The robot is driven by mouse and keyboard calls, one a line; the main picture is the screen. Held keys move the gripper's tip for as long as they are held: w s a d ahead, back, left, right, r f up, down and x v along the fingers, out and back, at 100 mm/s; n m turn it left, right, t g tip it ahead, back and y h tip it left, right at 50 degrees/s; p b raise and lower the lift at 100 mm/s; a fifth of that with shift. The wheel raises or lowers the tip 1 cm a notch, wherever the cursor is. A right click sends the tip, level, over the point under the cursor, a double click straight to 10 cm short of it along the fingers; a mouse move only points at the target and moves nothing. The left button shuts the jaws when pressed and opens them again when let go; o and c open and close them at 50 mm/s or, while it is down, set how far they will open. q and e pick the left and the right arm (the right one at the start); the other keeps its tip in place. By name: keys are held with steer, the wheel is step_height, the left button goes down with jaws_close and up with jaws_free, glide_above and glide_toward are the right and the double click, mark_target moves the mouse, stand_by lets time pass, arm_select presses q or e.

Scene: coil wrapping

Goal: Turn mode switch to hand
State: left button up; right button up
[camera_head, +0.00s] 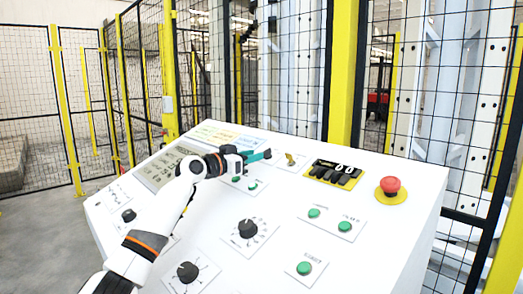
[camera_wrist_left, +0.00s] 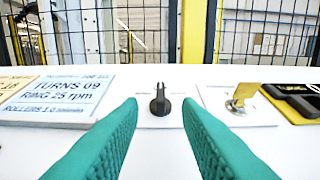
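A small black rotary switch (camera_wrist_left: 160,101) stands on a white plate on the panel, straight ahead between my fingers in the left wrist view. Its knob points up and away from me. No lettering for its positions is readable. My left gripper (camera_wrist_left: 160,112) has two teal ribbed fingers, spread apart on either side of the switch, with nothing held. The fingertips appear short of the knob; I cannot tell the exact gap. In the head view the left gripper (camera_head: 262,156) reaches over the panel's upper middle and partly hides the switch. My right gripper is in neither view.
Wire-mesh fencing (camera_head: 290,70) stands behind.

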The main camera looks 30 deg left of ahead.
mark_target(261, 165)
arm_select(q)
steer(key=shift+p+x, duration=0.3)
steer(key=shift+x, duration=1.75)
jaws_close()
